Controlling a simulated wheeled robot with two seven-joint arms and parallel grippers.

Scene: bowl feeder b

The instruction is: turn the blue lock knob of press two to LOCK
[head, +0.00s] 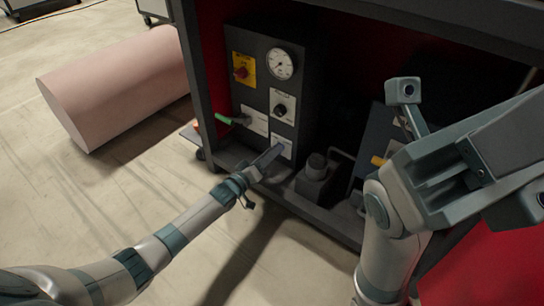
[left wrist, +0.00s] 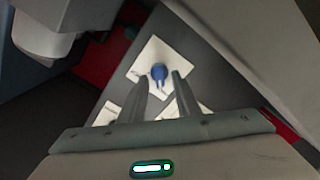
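The blue lock knob (left wrist: 159,72) sits on a white label plate (left wrist: 170,52) in the left wrist view. My left gripper (left wrist: 163,80) points at it, its two fingers apart with the knob just beyond and between their tips. I cannot tell whether they touch it. In the head view my left gripper (head: 272,157) is at the lower part of the dark control panel (head: 262,92), over a white plate (head: 285,141). No blue shows there, so the knob seems hidden or too small. My right arm's end (head: 440,165) is at the right; its fingers are not clear.
The panel has a gauge (head: 281,64), a red knob on yellow (head: 243,70), a dark knob (head: 281,109) and a green handle (head: 232,120). The cabinet frame (head: 192,62) stands left of it. A pink cylinder (head: 115,85) lies on the floor, with free floor before it.

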